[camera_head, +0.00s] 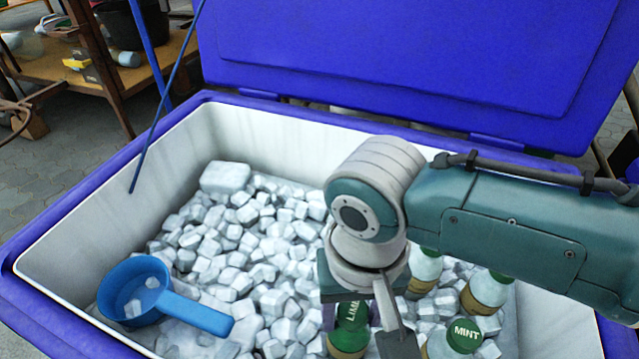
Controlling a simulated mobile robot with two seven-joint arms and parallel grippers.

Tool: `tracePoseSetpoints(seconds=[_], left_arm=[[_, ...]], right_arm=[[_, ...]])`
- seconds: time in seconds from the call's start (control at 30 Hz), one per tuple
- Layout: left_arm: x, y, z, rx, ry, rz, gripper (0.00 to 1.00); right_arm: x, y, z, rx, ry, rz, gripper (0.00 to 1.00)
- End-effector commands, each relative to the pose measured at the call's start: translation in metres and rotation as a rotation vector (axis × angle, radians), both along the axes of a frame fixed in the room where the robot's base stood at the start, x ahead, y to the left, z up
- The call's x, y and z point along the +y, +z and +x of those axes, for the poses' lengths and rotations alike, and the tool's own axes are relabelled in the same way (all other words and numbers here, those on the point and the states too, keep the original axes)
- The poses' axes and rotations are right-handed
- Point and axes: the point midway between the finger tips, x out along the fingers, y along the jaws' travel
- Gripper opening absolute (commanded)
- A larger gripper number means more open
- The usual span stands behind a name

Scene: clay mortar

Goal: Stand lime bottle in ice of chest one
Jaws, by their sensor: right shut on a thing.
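The lime bottle (348,338) has a green cap lettered LIME and shows at the bottom centre, inside the open blue chest (90,187). My right gripper (366,322) points down into the chest and is shut on the lime bottle near its cap. The bottle looks roughly upright; its lower part is out of the picture, so I cannot tell how deep it sits in the ice. White ice cubes (240,250) cover the chest floor. My left gripper is not in view.
A mint bottle (464,336) and other green-capped bottles (487,291) stand in the ice to the right, partly under my arm. A blue scoop (150,295) lies on the ice at left. The raised lid (400,60) stands behind. The middle ice is free of bottles.

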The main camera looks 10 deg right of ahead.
Motion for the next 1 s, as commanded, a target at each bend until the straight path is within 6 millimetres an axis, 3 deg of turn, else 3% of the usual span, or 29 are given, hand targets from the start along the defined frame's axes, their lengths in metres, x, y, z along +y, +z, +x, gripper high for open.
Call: tracePoseSetpoints(seconds=[0.9, 0.93, 1.0], left_arm=[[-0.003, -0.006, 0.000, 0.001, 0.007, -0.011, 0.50], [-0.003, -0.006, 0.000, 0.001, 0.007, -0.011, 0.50], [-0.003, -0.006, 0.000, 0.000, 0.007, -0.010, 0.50]], right_arm=[[0.000, -0.011, 0.000, 0.000, 0.000, 0.001, 0.00], [0.000, -0.010, 0.000, 0.000, 0.000, 0.001, 0.57], [0.000, -0.010, 0.000, 0.000, 0.000, 0.001, 0.65]])
